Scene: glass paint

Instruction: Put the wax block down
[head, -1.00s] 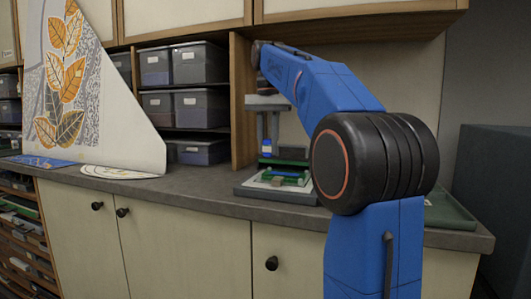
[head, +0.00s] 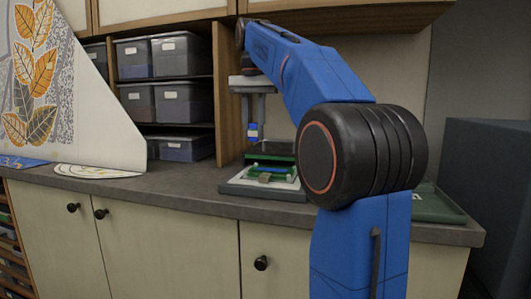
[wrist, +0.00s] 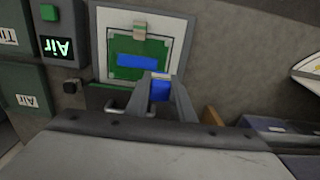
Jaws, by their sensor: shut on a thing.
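The wax block, which I take to be the small blue block (head: 253,131), is between the fingertips of my gripper (head: 253,138). In the wrist view the blue block (wrist: 160,91) shows between the two grey fingers, with a pale top edge. My gripper is shut on it and holds it in the air above the rear left part of a pale tray (head: 236,187). A green board with a blue bar (wrist: 137,61) and a small tan piece (wrist: 140,27) lies in that tray. The block appears apart from the tray.
A dark green tray (head: 440,207) lies on the counter at right, partly behind my arm. The counter (head: 190,186) is clear left of the pale tray. Storage bins (head: 183,103) stand on shelves behind. A lit display (wrist: 60,47) and a green button sit beside the tray in the wrist view.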

